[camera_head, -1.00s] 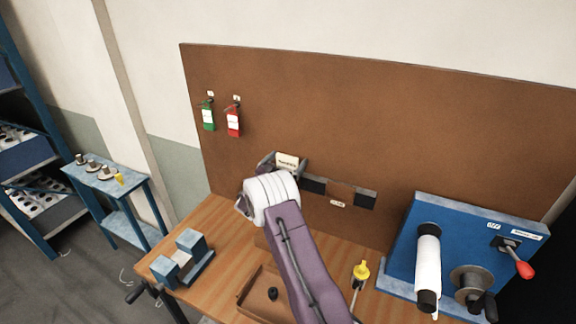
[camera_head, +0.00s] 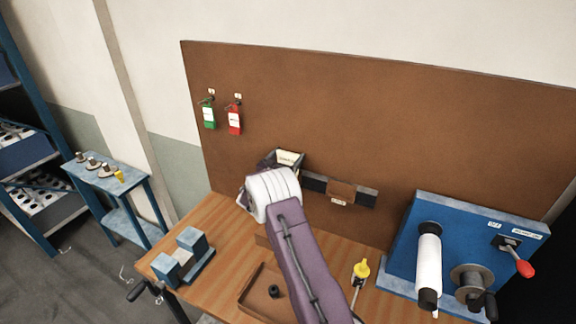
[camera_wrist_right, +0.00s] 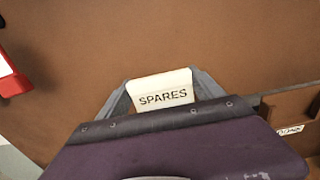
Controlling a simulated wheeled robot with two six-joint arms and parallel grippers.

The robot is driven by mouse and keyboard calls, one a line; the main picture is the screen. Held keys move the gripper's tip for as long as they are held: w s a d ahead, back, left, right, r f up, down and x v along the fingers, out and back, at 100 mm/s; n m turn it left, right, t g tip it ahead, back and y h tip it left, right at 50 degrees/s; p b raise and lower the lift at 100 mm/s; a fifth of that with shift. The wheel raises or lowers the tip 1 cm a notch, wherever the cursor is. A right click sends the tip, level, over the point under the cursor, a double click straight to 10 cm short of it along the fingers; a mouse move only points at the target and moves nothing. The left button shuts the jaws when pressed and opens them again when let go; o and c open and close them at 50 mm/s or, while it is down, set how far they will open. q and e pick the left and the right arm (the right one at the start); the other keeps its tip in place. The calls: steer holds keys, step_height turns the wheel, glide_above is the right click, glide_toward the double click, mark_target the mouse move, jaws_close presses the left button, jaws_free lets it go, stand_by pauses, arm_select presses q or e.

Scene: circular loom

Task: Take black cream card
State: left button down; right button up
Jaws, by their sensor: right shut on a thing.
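A cream card with black lettering reading SPARES (camera_wrist_right: 165,92) sits between the two grey fingers of my right gripper (camera_wrist_right: 163,95) in the right wrist view. The fingers are shut on its sides. In the head view the cream card (camera_head: 289,157) shows small at the tip of my right gripper (camera_head: 283,160), in front of the brown board. The card's lower edge is hidden behind my wrist in the wrist view. My left gripper is not in view.
A dark wall holder with a brown middle (camera_head: 341,190) is right of my gripper. Green (camera_head: 209,116) and red (camera_head: 234,119) tags hang at upper left. Below are a wooden tray (camera_head: 252,297) and blue-grey block (camera_head: 192,243). A blue machine (camera_head: 400,262) stands right.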

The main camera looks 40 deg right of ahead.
steer(key=shift+s+r, duration=0.1)
steer(key=shift+r, duration=0.2)
steer(key=shift+r, duration=0.15)
step_height(320, 180, up, 6)
steer(key=shift+r+p, duration=0.1)
steer(key=shift+p, duration=1.1)
